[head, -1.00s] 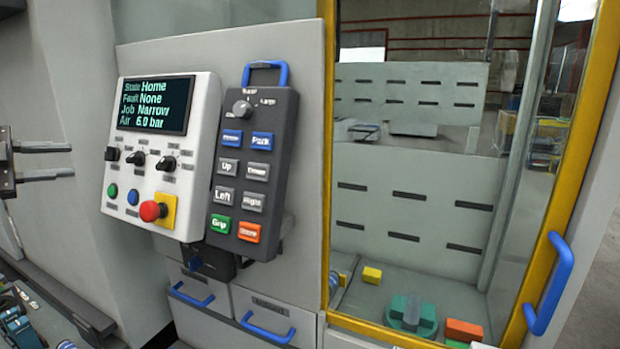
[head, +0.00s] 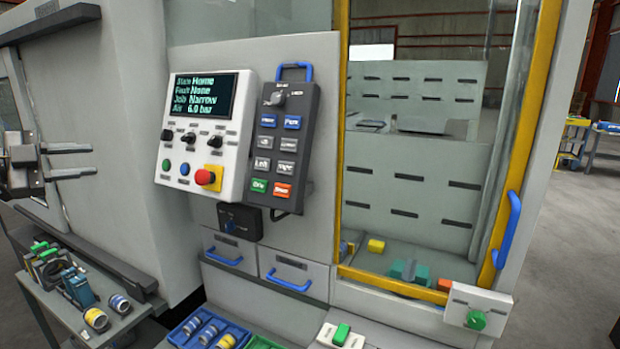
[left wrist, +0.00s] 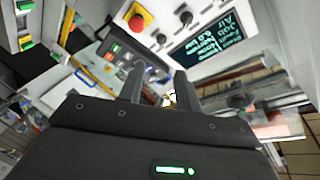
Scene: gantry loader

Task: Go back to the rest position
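My left gripper (head: 92,161) is at the left edge of the head view, in front of the grey machine wall. Its two fingers point right, stand apart and have nothing between them. In the left wrist view the two dark fingers (left wrist: 153,90) are also apart and empty. The control panel (head: 205,135) is to the right of the gripper, apart from it, and its screen reads State Home, Fault None, Job Narrow, Air 6.0 bar. The pendant (head: 281,148) hangs beside the panel. My right gripper is not in view.
A side table (head: 135,318) with tools and cylinders stands at the lower left. A blue tray (head: 178,337) with cylinders is at the bottom. A yellow-framed door (head: 522,130) with a blue handle (head: 508,230) is at the right. Open floor (head: 580,260) lies beyond it.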

